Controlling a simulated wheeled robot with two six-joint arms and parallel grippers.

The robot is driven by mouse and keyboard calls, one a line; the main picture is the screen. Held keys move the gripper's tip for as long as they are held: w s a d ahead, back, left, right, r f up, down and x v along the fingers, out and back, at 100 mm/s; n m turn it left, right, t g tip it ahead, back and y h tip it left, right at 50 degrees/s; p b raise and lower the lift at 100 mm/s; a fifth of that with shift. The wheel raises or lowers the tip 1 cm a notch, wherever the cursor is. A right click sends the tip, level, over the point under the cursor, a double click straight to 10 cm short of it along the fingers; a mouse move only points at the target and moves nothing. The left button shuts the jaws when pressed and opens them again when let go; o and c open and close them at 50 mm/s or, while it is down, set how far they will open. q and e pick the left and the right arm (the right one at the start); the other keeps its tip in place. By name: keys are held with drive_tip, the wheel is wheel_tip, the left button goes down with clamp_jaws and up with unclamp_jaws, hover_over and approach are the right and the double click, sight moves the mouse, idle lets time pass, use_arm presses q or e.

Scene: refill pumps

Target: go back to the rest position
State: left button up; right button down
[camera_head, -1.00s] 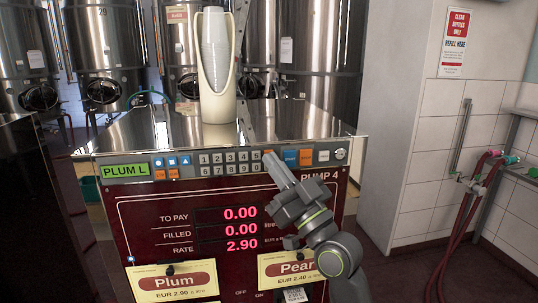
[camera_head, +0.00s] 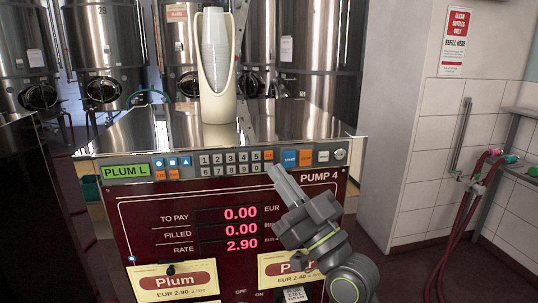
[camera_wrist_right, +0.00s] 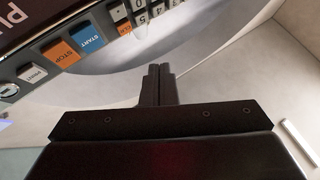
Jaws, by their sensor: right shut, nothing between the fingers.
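My right gripper (camera_head: 282,182) is in front of the pump's dark red front panel (camera_head: 150,222), just below the keypad strip. Its fingers are shut with nothing between them. In the right wrist view the two closed fingertips (camera_wrist_right: 159,72) point at the panel, with the blue START button (camera_wrist_right: 87,37) and orange STOP button (camera_wrist_right: 60,53) at upper left. My right arm partly covers the Pear label (camera_head: 275,270). My left gripper is not in view.
The pump's display (camera_head: 228,230) reads 0.00, 0.00 and 2.90; the small screen (camera_head: 125,171) reads PLUM L. A cream holder (camera_head: 216,100) stands on the pump top. Steel tanks (camera_head: 320,50) stand behind. Red hoses (camera_head: 466,215) hang at the right wall.

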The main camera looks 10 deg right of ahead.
drive_tip(key=shift+s, duration=0.25)
drive_tip(key=shift+f, duration=0.1)
